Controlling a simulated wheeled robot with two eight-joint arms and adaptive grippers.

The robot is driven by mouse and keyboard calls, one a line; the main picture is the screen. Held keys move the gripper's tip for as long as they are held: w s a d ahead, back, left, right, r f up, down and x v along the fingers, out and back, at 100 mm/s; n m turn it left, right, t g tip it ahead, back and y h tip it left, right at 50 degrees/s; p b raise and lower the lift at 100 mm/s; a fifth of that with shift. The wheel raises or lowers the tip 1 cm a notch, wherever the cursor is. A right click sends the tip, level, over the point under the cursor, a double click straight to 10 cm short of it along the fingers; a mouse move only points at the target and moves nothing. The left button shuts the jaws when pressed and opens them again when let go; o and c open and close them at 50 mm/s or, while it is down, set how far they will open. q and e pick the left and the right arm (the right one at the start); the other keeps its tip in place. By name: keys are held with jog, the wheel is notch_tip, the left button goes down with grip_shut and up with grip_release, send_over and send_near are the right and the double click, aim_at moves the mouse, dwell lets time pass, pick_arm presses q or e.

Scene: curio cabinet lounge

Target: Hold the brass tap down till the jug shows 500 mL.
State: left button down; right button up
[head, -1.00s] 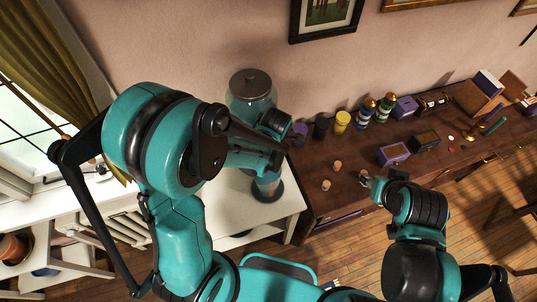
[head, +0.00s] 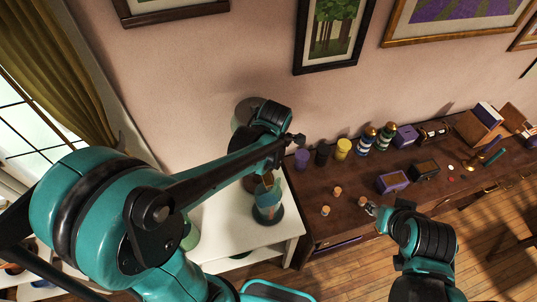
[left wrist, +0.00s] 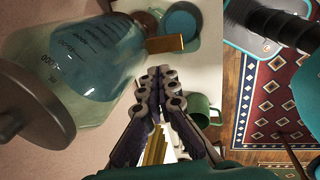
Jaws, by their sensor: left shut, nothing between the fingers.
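The glass dispenser with a dark lid (left wrist: 28,112) and dark volume marks fills the left of the left wrist view; in the head view my left forearm covers most of it. The brass tap (left wrist: 166,43) sticks out from its side. Beyond the tap, a round vessel with blue inside (left wrist: 181,24), seemingly the jug, is partly hidden. In the head view the jug (head: 268,202) stands on a dark round base; its level is unreadable. My left gripper (left wrist: 161,76) is shut and empty, apart from the tap in the picture. My right gripper (head: 372,209) is small, its jaws unclear.
A green mug (left wrist: 201,109) stands on the white table (head: 224,218). The brown cabinet (head: 322,234) on the right holds corks, purple, black and yellow jars (head: 343,149), striped bottles and small boxes. Framed pictures hang on the wall behind.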

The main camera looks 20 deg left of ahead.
pick_arm(q)
jog(key=shift+v, duration=1.05)
pick_arm(e)
jog(key=shift+s+d, duration=0.1)
jog(key=shift+d, duration=0.2)
pick_arm(q)
jog(key=shift+d, duration=0.3)
pick_arm(e)
jog(key=shift+s+d, duration=0.1)
jog(key=shift+d, duration=0.05)
pick_arm(q)
jog(key=shift+w+a, duration=0.1)
jog(key=shift+a, duration=0.05)
